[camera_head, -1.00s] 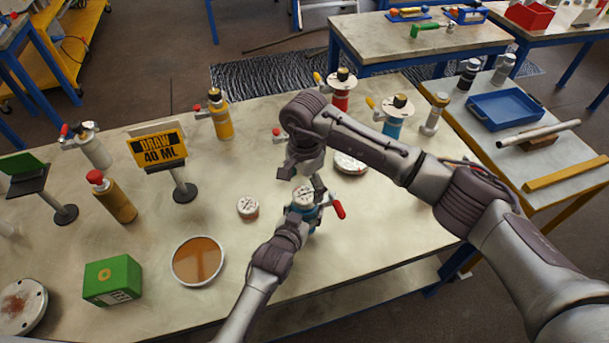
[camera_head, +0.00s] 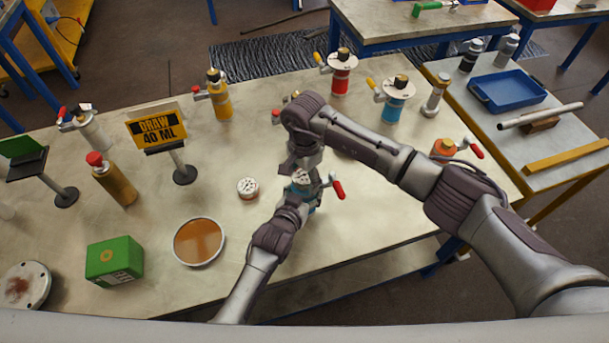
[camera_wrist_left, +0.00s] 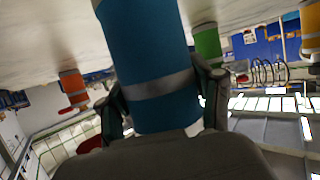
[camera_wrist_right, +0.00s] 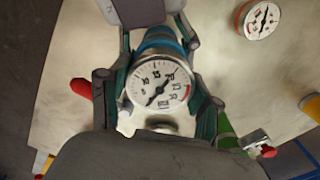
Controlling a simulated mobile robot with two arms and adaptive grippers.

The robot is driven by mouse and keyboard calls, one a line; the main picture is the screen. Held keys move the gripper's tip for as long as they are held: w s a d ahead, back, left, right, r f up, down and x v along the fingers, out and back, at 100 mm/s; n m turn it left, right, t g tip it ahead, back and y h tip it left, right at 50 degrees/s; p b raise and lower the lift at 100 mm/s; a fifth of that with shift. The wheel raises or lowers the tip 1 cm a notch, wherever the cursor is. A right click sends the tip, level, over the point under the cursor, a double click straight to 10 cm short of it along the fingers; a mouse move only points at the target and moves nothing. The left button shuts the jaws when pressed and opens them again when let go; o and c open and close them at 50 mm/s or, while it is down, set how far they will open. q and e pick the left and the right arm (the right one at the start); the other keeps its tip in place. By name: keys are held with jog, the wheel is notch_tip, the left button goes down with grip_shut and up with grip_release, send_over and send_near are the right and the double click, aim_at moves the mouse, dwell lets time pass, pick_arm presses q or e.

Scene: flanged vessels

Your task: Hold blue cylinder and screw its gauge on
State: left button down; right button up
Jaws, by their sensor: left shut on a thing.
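The blue cylinder (camera_wrist_left: 150,45) is upright on the table, held between the fingers of my left gripper (camera_head: 297,203). Its red-handled side valve (camera_head: 338,190) sticks out to the right in the head view. A round white gauge (camera_wrist_right: 159,86) sits at the top of the cylinder, dial facing my right wrist camera. My right gripper (camera_wrist_right: 160,92) is over the cylinder from above, its fingers on either side of the gauge. I cannot tell whether they press on it. In the head view the right arm hides part of the gauge.
A loose gauge (camera_head: 247,188) lies just left of the cylinder. A dish of orange liquid (camera_head: 199,242), a green box (camera_head: 114,260) and a sign (camera_head: 157,131) stand further left. Yellow (camera_head: 220,97), red (camera_head: 341,74), another blue (camera_head: 396,100) and orange (camera_head: 443,148) vessels stand around.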

jog(key=c, duration=0.3)
jog(key=m, duration=0.5)
jog(key=shift+m, duration=0.3)
jog(key=m, duration=0.8)
jog(key=shift+m, duration=0.3)
jog(key=m, duration=0.6)
jog(key=shift+m, duration=0.3)
jog(key=m, duration=0.6)
jog(key=shift+m, duration=0.4)
jog(key=o, duration=1.3)
jog(key=shift+f, duration=0.1)
jog(key=shift+o, duration=0.2)
notch_tip(320, 180, up, 12)
